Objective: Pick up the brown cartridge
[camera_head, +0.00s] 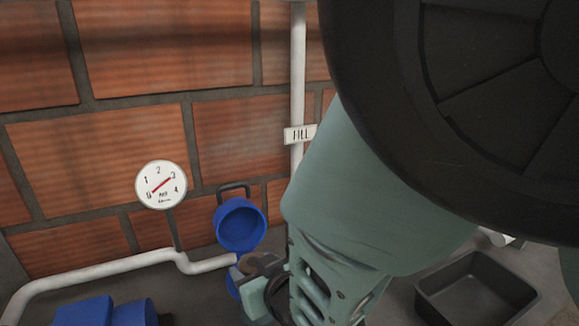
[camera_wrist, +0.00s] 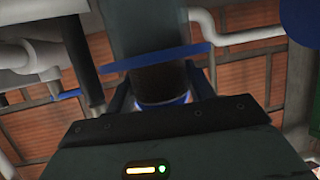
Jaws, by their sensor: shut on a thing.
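My gripper (camera_wrist: 162,90) shows in the wrist view with a finger on each side of a dark brown cylinder, the brown cartridge (camera_wrist: 163,82). The fingers are shut on it. A blue bar or rim (camera_wrist: 158,58) crosses just beyond the cartridge, with a dark grey-green column behind it. I cannot tell whether the cartridge touches the blue part. In the head view my gripper (camera_head: 262,276) is low in the middle, beside a blue round cup-like part (camera_head: 240,225); my arm hides much of the right side, and the cartridge is not clear there.
A white pipe (camera_head: 110,268) runs along the foot of the brick wall, with a round gauge (camera_head: 161,185) above it. Blue parts (camera_head: 105,312) stand at lower left. An empty dark tray (camera_head: 475,290) lies at lower right.

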